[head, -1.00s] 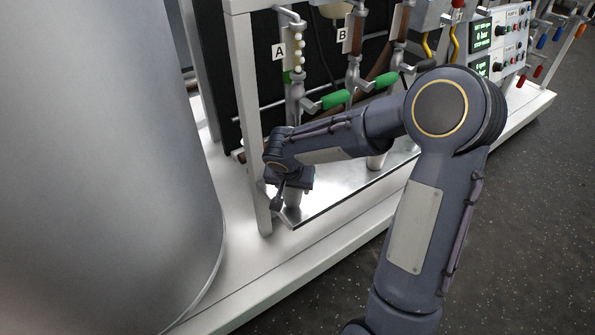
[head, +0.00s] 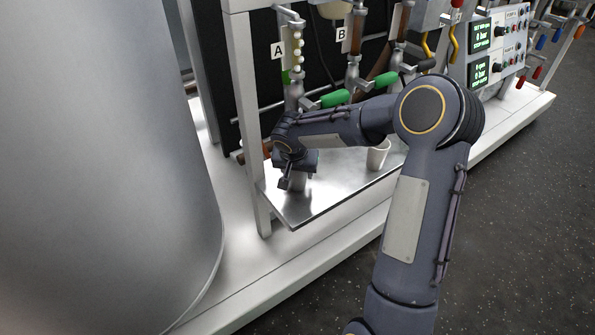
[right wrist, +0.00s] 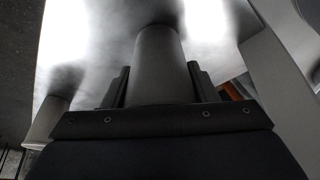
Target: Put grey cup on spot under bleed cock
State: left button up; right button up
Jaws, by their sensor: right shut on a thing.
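My right gripper (head: 296,180) is low over the left part of a metal tray, shut on the grey cup (head: 299,184). The cup shows only partly below the gripper in the head view. In the right wrist view the cup (right wrist: 160,65) stands between the two fingers, its far end close to the shiny tray; I cannot tell if it touches. Pipe columns labelled A (head: 278,51) and B (head: 342,34) rise behind the tray, with green-handled valves (head: 335,98). I cannot tell which fitting is the bleed cock. No marked spot is visible. My left gripper is out of view.
A pale cup (head: 378,155) stands on the tray (head: 325,200), right of my gripper. A white frame post (head: 250,130) is close on the left. A large grey drum (head: 110,150) fills the left side. The front right of the tray is clear.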

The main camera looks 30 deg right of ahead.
jog(key=shift+f, duration=0.25)
jog(key=o, duration=0.9)
jog(key=shift+r, duration=0.1)
jog(key=shift+o, duration=0.2)
jog(key=shift+r+p, duration=0.35)
jog(key=shift+r, duration=0.1)
jog(key=p+v, duration=0.3)
jog(key=v, duration=0.8)
jog(key=s+a+r+n+y, duration=0.1)
jog(key=s+r, duration=0.1)
jog(key=s, duration=0.6)
jog(key=s+a+r+n+y, duration=0.1)
jog(key=s+r+n, duration=0.15)
jog(key=s, duration=0.45)
jog(key=s+a+f+n+t+y, duration=0.1)
jog(key=s+a+n+t+y, duration=0.1)
jog(key=s+a, duration=0.5)
jog(key=s+n+y, duration=0.1)
jog(key=s+y, duration=0.1)
jog(key=s, duration=0.2)
jog(key=shift+s+a+y, duration=0.2)
jog(key=shift+y, duration=0.1)
